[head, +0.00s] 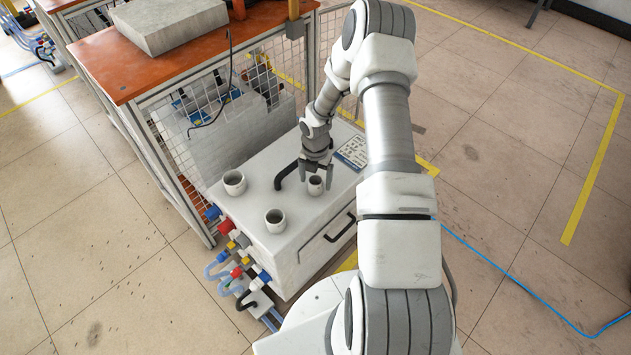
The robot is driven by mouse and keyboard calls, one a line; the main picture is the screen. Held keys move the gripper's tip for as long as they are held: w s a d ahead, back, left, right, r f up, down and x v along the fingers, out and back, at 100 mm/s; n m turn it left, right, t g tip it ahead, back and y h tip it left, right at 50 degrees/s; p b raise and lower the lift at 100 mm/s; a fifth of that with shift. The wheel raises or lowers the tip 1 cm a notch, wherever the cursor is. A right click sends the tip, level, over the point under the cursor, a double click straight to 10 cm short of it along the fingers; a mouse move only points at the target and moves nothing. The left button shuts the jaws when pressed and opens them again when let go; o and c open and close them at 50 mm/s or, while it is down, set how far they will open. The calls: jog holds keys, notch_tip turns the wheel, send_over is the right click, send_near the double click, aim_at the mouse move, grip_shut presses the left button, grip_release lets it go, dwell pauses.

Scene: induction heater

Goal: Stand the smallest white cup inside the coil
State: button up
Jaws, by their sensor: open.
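The smallest white cup (315,187) stands upright on the white cabinet's top, right of the black handle. My gripper (316,175) points down over this cup with its fingers open, one on each side of the rim. Whether the fingers touch the cup is too small to tell. Two larger white cups stand on the same top: one at the back left (234,184) and one nearer the front (275,222). I cannot clearly make out the coil; dark parts show behind the wire mesh under the orange bench.
The white cabinet (300,236) has a black handle (287,177) on top, close left of my gripper. Hoses and coloured connectors (236,255) line its left side. The orange bench (95,58) with mesh sides stands behind, carrying a grey block (168,22). Floor at right is clear.

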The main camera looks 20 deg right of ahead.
notch_tip(320, 180, up, 23)
jog(key=s+m+h+p, duration=0.1)
jog(key=m+p, duration=0.1)
jog(key=m, duration=0.3)
jog(key=s+a+r+m+t+h, duration=0.1)
jog(key=s+a+r+m, duration=0.2)
jog(key=r, duration=0.4)
jog(key=s+a+r+m+t, duration=0.1)
jog(key=s+r+m, duration=0.25)
jog(key=r, duration=0.25)
jog(key=s+a+r+m+t+y, duration=0.1)
jog(key=s+a+r+m+t, duration=0.1)
jog(key=s+a+r+m, duration=0.4)
jog(key=s+a+r+m+t+y, duration=0.1)
jog(key=s+r+m+t, duration=0.1)
jog(key=s+r+m, duration=0.65)
notch_tip(320, 180, up, 10)
jog(key=s+m+p, duration=0.1)
jog(key=s+p, duration=0.1)
jog(key=p, duration=1.1)
jog(key=shift+s+r, duration=0.2)
jog(key=shift+s, duration=0.1)
jog(key=shift+a, duration=0.1)
